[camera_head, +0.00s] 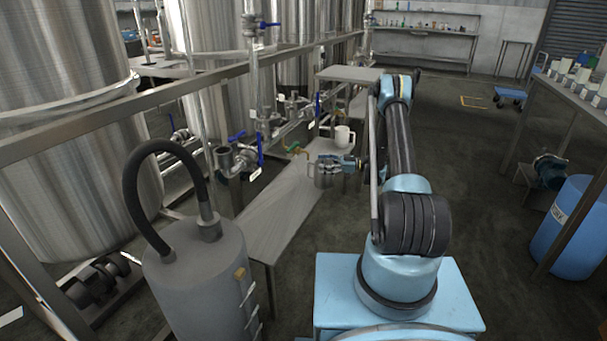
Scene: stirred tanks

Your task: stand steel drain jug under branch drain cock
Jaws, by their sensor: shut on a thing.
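The steel drain jug (322,177) is upright at the right edge of a long grey bench, below the pipework. My gripper (337,165) reaches it from the right and is shut on it. The gripper hides the jug's right side. I cannot tell whether the jug's base touches the bench. A small brass cock with a green handle (298,149), which looks like the branch drain cock, sticks out from the pipe just left of and above the jug. The jug appears to the right of its outlet, not clearly under it.
A white jug (343,137) stands behind the steel jug. Blue-handled valves (260,150) and pipes crowd the left. The long bench (265,215) is bare in front. A grey cylinder with a black hose (197,280) stands at front left. A blue drum (572,228) is far right.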

